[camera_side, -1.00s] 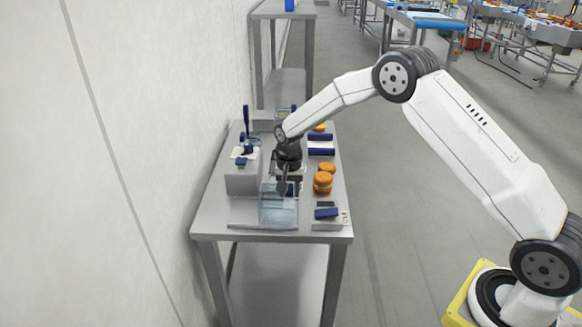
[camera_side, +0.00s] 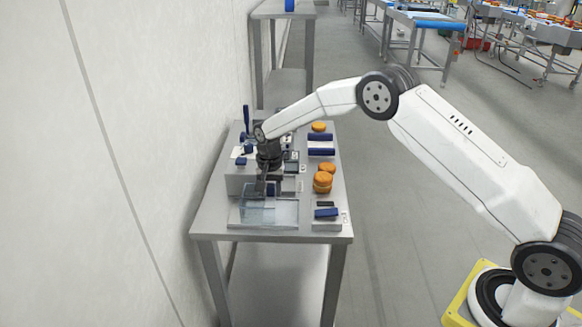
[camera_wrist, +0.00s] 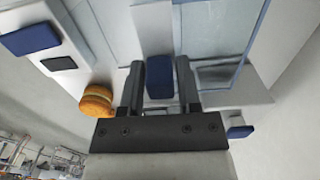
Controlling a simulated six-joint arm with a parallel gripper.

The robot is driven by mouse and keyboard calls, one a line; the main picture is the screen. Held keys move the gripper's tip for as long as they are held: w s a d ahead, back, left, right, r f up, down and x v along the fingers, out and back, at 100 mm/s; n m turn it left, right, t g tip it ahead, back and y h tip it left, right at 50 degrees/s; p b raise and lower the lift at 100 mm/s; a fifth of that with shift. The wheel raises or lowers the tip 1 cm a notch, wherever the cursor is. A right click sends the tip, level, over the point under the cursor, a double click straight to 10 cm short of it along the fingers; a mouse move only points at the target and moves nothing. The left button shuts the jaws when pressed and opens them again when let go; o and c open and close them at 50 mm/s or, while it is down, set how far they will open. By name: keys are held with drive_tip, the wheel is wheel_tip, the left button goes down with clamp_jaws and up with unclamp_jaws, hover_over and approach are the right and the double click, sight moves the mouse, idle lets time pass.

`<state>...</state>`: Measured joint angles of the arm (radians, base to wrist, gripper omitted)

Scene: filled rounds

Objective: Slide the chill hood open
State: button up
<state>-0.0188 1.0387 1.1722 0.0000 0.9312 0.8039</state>
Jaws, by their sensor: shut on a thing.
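The chill hood (camera_side: 254,212) is a clear, bluish see-through cover near the front left of the steel table. Its clear panel also shows in the wrist view (camera_wrist: 215,30). A blue handle (camera_wrist: 160,78) sits between the two fingers of my gripper (camera_wrist: 160,92). My gripper is shut on this handle. In the side view my gripper (camera_side: 262,192) points down at the back edge of the hood and partly hides the handle.
Orange-brown filled rounds (camera_side: 323,181) are stacked at the table's right side. A blue-topped block (camera_side: 326,212) stands at the front right. A grey box (camera_side: 236,184) stands behind the hood at left, near the white wall (camera_side: 120,100). The table's front corner (camera_side: 215,228) is bare.

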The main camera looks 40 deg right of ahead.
sight(257, 196)
drive_tip(key=shift+w+a, duration=1.35)
drive_tip(key=o, duration=1.2)
drive_tip(key=shift+r, duration=0.15)
drive_tip(key=shift+r, duration=3.4)
drive_tip(key=shift+s, duration=0.1)
